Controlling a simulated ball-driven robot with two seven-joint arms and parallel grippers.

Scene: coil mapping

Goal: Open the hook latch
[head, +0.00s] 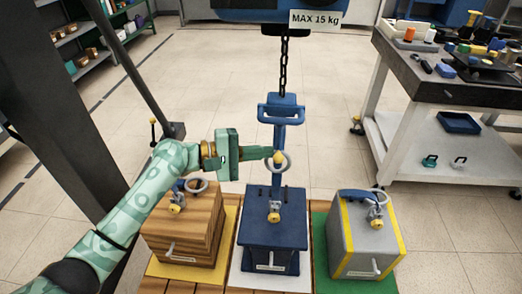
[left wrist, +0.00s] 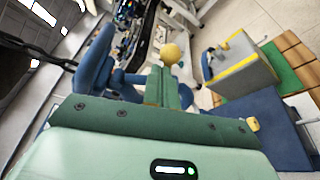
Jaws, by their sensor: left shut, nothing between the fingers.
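The blue hook (head: 283,106) hangs from a chain over the blue block (head: 270,240). A yellow ball knob (head: 278,158) sits at the hook's lower end, beside a grey ring (head: 286,163). My left gripper (head: 268,153) comes in from the left, shut and empty, with its tips at the knob. In the left wrist view the closed fingers (left wrist: 165,85) point at the yellow knob (left wrist: 170,53); I cannot tell whether they touch it. The blue hook (left wrist: 95,65) stands to their left. The latch itself is not clear. My right gripper is not in view.
A wooden block (head: 185,235) stands at left and a grey block with yellow stripes (head: 365,240) at right, each with a ring on top. A blue hoist body with a "MAX 15 kg" sign (head: 315,19) hangs above. A cluttered workbench (head: 450,90) stands at right.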

